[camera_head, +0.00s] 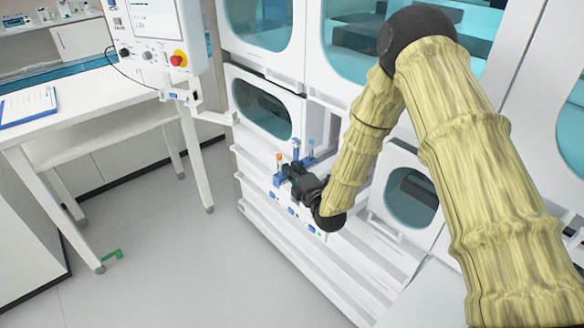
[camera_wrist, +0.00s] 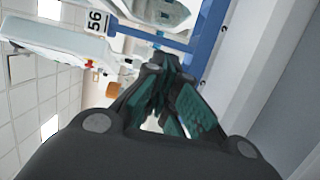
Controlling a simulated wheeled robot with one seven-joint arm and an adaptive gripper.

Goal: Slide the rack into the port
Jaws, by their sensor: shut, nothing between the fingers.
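A blue rack (camera_head: 278,181) holding upright tubes sits at a white ledge on the front of the machine. One tube has an orange cap (camera_head: 279,157), and two others look blue. My gripper (camera_head: 291,170) is at the rack, and its dark body hides part of it. In the wrist view the fingers (camera_wrist: 162,60) are shut with nothing between them, next to a blue bar (camera_wrist: 207,42) that looks like part of the rack. I cannot tell whether they touch. A white label reading 56 (camera_wrist: 97,21) also shows there. I cannot make out the port clearly.
White machine cabinets with tinted windows (camera_head: 262,108) rise behind the rack. A control panel (camera_head: 155,35) with a red knob stands at the upper left. A white table (camera_head: 80,110) holds a clipboard (camera_head: 28,105). A green piece (camera_head: 113,255) lies on the open floor.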

